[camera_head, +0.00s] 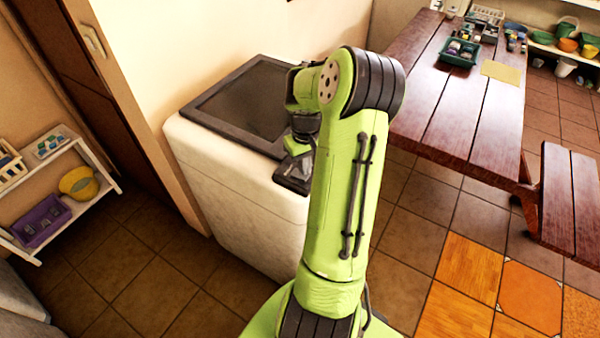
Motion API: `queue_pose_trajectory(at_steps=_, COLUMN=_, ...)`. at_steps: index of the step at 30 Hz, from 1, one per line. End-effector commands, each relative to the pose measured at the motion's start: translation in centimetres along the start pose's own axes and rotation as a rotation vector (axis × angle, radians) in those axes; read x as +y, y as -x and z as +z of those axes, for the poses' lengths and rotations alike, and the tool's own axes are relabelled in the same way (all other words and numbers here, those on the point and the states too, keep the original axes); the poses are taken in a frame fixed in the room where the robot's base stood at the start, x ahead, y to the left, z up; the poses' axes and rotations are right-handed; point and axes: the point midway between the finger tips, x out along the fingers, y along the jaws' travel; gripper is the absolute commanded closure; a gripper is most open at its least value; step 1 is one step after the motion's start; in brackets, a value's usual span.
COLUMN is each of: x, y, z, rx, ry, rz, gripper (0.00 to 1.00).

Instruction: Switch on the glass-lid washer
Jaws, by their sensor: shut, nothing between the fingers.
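The glass-lid washer (235,205) is a white top-loader against the wall, left of the picture's middle. Its dark glass lid (240,98) is down on top. My green arm reaches over the washer's right side and hides part of its top. My gripper (292,184) is shut and empty, pointing down at the washer's front right top edge. I cannot tell whether it touches the washer. No power button can be made out; the arm and gripper cover part of the front edge.
A wooden picnic table (430,100) with a green tray (459,53) stands to the right, with a bench (572,200) beside it. A white shelf (95,200) with a purple basket (40,221) and yellow bowl (79,183) is at the left. Tiled floor is clear in front.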

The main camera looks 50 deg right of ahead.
Motion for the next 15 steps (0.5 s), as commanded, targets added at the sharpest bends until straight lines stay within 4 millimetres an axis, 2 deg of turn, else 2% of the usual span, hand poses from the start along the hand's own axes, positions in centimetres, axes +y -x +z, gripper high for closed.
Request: queue_pose_trajectory(at_steps=15, x=-0.03, y=-0.90, z=0.00, rx=0.000, ry=0.000, rz=-0.001, gripper=1.00)
